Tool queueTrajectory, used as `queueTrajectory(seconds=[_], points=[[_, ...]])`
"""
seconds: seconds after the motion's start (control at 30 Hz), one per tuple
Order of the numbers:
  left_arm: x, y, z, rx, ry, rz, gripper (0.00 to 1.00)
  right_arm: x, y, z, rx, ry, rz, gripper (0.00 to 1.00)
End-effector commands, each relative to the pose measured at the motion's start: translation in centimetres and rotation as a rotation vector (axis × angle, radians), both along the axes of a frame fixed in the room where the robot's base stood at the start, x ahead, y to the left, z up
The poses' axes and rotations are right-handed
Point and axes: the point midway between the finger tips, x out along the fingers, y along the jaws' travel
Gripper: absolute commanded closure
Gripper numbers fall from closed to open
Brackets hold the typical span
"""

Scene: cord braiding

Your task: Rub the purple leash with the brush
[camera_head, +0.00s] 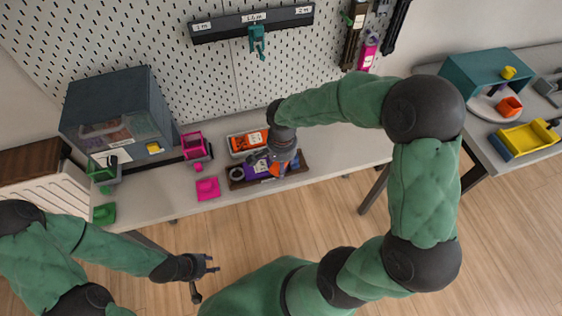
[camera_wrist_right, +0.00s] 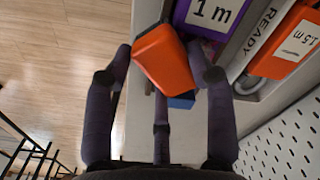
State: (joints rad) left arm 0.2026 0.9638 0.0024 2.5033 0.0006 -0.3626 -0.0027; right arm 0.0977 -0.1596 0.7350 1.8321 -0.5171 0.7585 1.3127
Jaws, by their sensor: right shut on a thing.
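My right gripper (camera_wrist_right: 165,80) is shut on an orange block-like thing (camera_wrist_right: 165,58), apparently the brush, with a bit of blue showing below it. In the head view the right gripper (camera_head: 281,155) is low over the bench, and the brush (camera_head: 276,170) shows under it. The purple leash (camera_wrist_right: 208,16) bears a "1 m" label and lies just beyond the brush. Whether they touch is unclear. In the head view the purple leash (camera_head: 257,168) lies on a dark tray, partly hidden.
A light tray marked READY (camera_wrist_right: 266,45) holds an orange "1.5 m" item (camera_wrist_right: 290,45). A pink piece (camera_head: 207,188), a pink stand (camera_head: 195,146) and a grey cabinet (camera_head: 120,112) stand to the left. The pegboard (camera_head: 190,70) rises behind. The bench is clear to the right.

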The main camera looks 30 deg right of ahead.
Motion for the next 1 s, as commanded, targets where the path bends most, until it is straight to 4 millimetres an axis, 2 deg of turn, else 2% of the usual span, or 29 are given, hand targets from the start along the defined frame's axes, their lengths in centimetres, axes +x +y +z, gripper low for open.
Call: queueTrajectory(seconds=[0.03, 0.17, 0.8, 1.0], points=[[0.0, 0.0, 0.0, 0.0, 0.0, 0.0, 0.6, -0.5, 0.2, -0.5, 0.001, 0.017, 0.003, 0.71], [0.0, 0.0, 0.3, 0.0, 0.0, 0.0, 0.6, -0.6, 0.2, -0.1, 0.002, 0.019, 0.004, 0.71], [0.0, 0.0, 4.2, 0.0, 0.0, 0.0, 0.6, -0.2, 0.1, 5.6, 0.001, 0.008, 0.001, 0.71], [0.0, 0.0, 4.3, 0.0, 0.0, 0.0, 0.6, -0.2, 0.1, 5.8, 0.001, 0.008, 0.001, 0.71]])
